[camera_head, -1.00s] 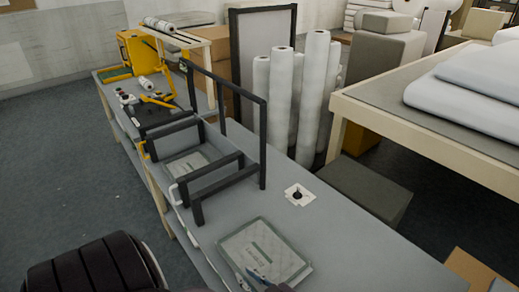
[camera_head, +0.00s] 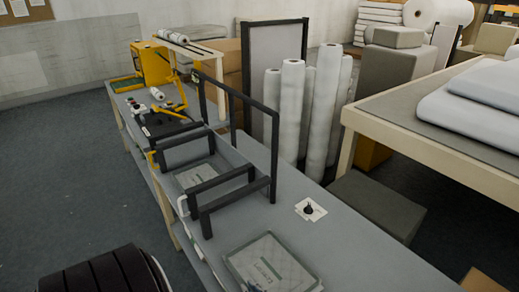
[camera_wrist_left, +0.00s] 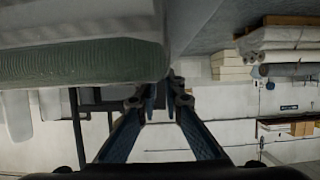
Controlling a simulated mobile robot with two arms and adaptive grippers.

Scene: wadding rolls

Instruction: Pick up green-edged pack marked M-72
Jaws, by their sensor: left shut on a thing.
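A flat, pale pack with greenish edges (camera_head: 272,262) shows at the near end of the grey bench, at the bottom of the head view. Its printed label is too small to read. In the left wrist view, a pack's ribbed green edge (camera_wrist_left: 80,62) fills the upper left. My left gripper (camera_wrist_left: 168,82) is shut on this pack at its edge, its fingertips partly hidden there. In the head view, only a small dark bit of this gripper (camera_head: 251,284) shows at the pack's near side. I cannot tell whether the pack is clear of the bench. My right gripper is not in view.
A similar pack (camera_head: 195,175) lies within a black frame (camera_head: 240,190) on the bench. A white card with a black knob (camera_head: 310,210) lies beyond the near pack. White rolls (camera_head: 291,110) stand behind. A wooden-edged table (camera_head: 440,145) is at the right.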

